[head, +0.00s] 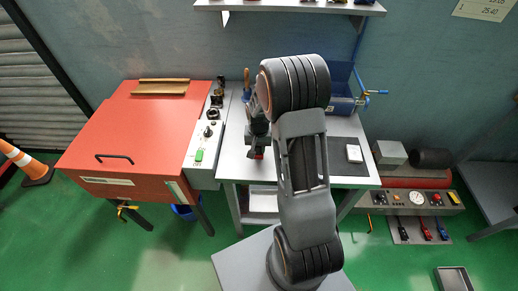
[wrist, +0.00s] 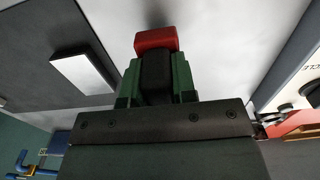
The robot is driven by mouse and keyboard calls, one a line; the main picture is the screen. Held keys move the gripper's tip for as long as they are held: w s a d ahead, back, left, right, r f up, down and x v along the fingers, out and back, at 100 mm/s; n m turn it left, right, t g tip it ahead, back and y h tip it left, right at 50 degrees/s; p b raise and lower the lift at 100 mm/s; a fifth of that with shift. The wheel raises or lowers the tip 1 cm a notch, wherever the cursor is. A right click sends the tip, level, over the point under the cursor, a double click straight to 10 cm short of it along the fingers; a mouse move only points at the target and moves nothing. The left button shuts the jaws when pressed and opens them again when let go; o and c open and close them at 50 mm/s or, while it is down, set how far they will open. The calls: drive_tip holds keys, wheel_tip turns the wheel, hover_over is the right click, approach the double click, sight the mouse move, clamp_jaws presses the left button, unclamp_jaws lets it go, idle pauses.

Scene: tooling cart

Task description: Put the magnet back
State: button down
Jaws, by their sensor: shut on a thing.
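My gripper (wrist: 156,82) is shut on a dark block with a bright red end, which I take to be the magnet (wrist: 156,40). The red end sticks out past the green fingertips in the wrist view. In the head view my gripper (head: 257,142) hangs over the left part of the grey worktable (head: 234,162), with the red end (head: 257,154) at its lower tip. The gap between the magnet and the tabletop is hard to judge. My arm hides the middle of the table.
A white block (head: 354,153) lies on a dark mat (head: 343,170) at the table's right; the block shows in the wrist view (wrist: 82,73). A red cabinet with a control panel (head: 207,132) adjoins the left. A blue device with a crank (head: 343,104) stands behind.

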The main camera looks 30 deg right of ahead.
drive_tip(key=shift+f, duration=0.7)
drive_tip(key=shift+f, duration=0.1)
drive_tip(key=shift+f, duration=0.15)
drive_tip(key=c, duration=0.9)
unclamp_jaws()
drive_tip(key=shift+s, duration=0.1)
